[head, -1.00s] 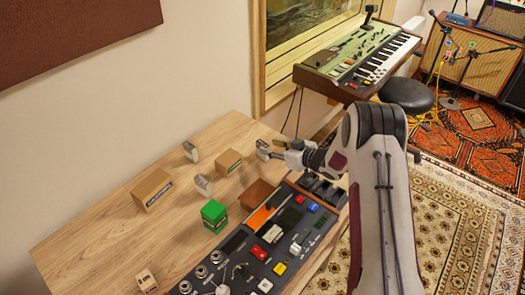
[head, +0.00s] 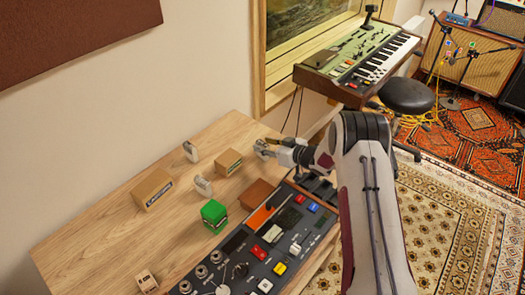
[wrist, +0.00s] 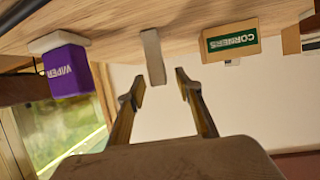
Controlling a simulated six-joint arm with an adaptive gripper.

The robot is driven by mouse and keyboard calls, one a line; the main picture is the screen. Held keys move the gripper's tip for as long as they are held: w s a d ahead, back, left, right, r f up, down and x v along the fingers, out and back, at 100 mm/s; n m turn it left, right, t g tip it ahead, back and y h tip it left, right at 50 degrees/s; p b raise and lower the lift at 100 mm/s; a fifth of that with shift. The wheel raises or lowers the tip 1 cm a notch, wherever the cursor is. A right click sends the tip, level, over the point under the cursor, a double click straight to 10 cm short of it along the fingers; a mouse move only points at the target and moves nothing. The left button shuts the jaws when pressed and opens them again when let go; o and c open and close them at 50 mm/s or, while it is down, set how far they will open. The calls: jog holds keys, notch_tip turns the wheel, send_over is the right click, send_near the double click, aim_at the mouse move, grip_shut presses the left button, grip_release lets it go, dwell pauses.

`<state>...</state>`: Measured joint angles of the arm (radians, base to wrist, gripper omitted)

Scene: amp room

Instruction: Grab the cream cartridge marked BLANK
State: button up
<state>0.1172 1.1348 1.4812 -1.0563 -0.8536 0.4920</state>
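My gripper (head: 262,148) is over the far right end of the wooden table in the head view. In the wrist view, which is upside down, its two fingers (wrist: 159,78) are apart with nothing between them. A thin pale cream piece (wrist: 153,56) stands upright just beyond the fingertips, apart from them. A similar pale piece (head: 203,186) stands nearer, and a small cream block (head: 147,282) with dark print is at the near left. I cannot read BLANK on any of them.
A tan box marked CORNERS (wrist: 231,41) is beside the cream piece; a purple piece marked WIPERS (wrist: 67,71) is on the other side. A cardboard box (head: 152,189), green cube (head: 213,213) and control panel (head: 270,240) are nearer. The table's left part is mostly clear.

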jog(key=shift+x, duration=0.85)
grip_shut()
